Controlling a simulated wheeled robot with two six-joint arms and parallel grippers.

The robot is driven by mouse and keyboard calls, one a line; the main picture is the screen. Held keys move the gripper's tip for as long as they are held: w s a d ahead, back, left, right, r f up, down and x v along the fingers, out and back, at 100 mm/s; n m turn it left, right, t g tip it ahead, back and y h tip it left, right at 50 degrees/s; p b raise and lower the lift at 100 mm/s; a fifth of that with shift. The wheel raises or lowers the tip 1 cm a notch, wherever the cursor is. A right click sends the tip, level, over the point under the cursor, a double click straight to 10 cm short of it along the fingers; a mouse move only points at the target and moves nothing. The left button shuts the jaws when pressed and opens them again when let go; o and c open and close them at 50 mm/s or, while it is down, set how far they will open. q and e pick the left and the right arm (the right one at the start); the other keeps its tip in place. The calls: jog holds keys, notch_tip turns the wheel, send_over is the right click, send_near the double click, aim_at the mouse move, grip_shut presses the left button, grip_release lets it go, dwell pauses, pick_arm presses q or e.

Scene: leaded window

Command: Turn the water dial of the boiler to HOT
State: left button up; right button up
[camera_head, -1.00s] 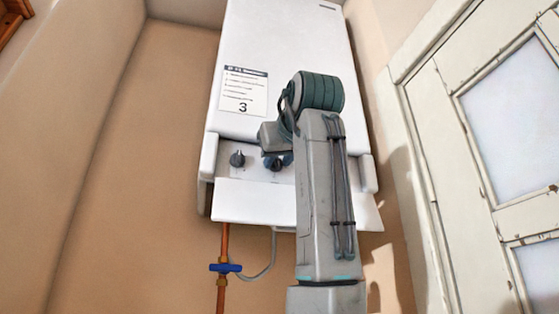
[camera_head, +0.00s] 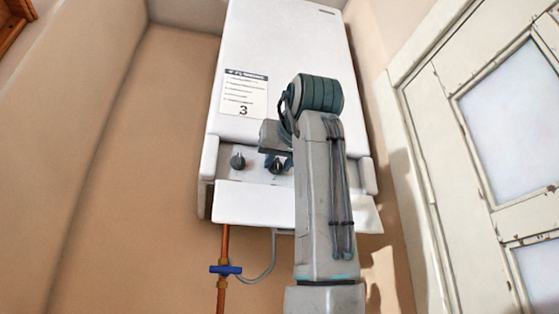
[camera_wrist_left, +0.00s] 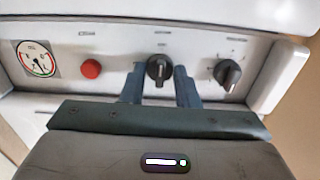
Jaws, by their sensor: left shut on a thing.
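The boiler (camera_head: 290,75) is a tall white box on the wall with a grey control strip near its lower end. My left gripper (camera_head: 277,161) is at the strip, its blue fingers shut on a dark dial (camera_head: 277,169). In the left wrist view the fingers of my left gripper (camera_wrist_left: 160,84) stand on either side of this dial (camera_wrist_left: 158,68), whose grip bar is close to upright. A second dark dial (camera_wrist_left: 227,74) is free beside it; it also shows in the head view (camera_head: 237,161). The dial labels are too small to read. My right gripper is not in view.
A red button (camera_wrist_left: 91,69) and a round gauge (camera_wrist_left: 36,59) sit on the same strip. A white flap (camera_head: 250,204) hangs open below it. A copper pipe with a blue valve handle (camera_head: 225,269) runs below. A white panelled door (camera_head: 450,150) stands at the right.

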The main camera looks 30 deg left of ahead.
pick_arm(q)
jog(key=o, duration=1)
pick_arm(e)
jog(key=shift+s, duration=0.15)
pick_arm(q)
jog(key=b+v, duration=0.2)
jog(key=v, duration=0.8)
jog(key=shift+s+d+b, duration=0.25)
jog(key=shift+d+b, duration=0.05)
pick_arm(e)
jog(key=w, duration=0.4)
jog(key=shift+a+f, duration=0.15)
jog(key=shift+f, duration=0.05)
